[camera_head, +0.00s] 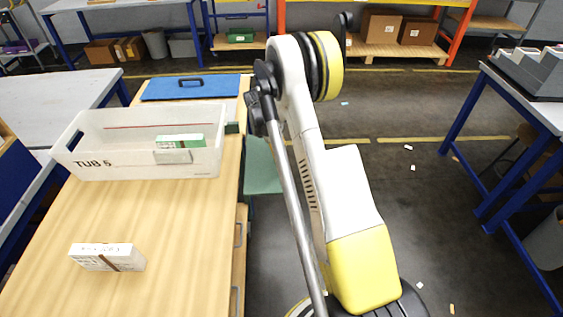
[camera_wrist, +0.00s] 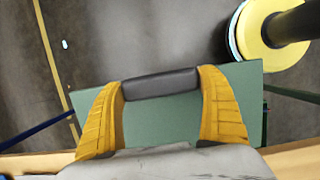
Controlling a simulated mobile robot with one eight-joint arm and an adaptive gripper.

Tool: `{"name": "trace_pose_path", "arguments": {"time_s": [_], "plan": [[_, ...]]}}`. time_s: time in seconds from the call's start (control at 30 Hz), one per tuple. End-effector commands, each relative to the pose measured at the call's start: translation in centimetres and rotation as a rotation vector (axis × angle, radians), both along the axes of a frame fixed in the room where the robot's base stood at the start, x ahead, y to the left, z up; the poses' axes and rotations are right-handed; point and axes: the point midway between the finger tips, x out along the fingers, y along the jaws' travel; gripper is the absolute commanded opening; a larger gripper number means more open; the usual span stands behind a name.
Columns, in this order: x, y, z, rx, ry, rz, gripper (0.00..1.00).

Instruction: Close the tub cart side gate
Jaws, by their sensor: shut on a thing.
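The side gate is a green panel (camera_wrist: 165,122) with a dark bar handle (camera_wrist: 160,84) on its outer edge. In the wrist view, the yellow fingers of my gripper (camera_wrist: 163,82) sit at both ends of the handle, shut on it. In the head view, the gate (camera_head: 262,168) shows partly behind my arm, sticking out from the right side of the wooden-topped cart (camera_head: 150,225); it looks swung down from upright. My gripper is hidden in the head view. A translucent tub (camera_head: 120,166) marked TUB 5 stands on the top.
A green-and-white box (camera_head: 180,142) shows at the tub. A white box (camera_head: 107,257) lies near the front, and a blue panel (camera_head: 195,88) lies behind the tub. A blue-legged table (camera_head: 510,150) stands at right. The floor between is mostly clear, with small scraps.

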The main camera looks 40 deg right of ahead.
Motion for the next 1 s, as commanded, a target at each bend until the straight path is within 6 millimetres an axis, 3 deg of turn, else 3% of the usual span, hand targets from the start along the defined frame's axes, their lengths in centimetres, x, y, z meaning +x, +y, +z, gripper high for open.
{"name": "trace_pose_path", "arguments": {"time_s": [0.2,0.6,0.83,1.0], "plan": [[0.4,0.5,3.2,-0.001,-0.001,-0.001,0.45],[2.2,3.0,7.7,0.0,-0.002,0.002,0.46],[3.6,5.1,9.5,0.001,-0.002,0.002,0.45],[3.9,5.7,9.7,0.002,-0.002,0.0,0.43]]}}
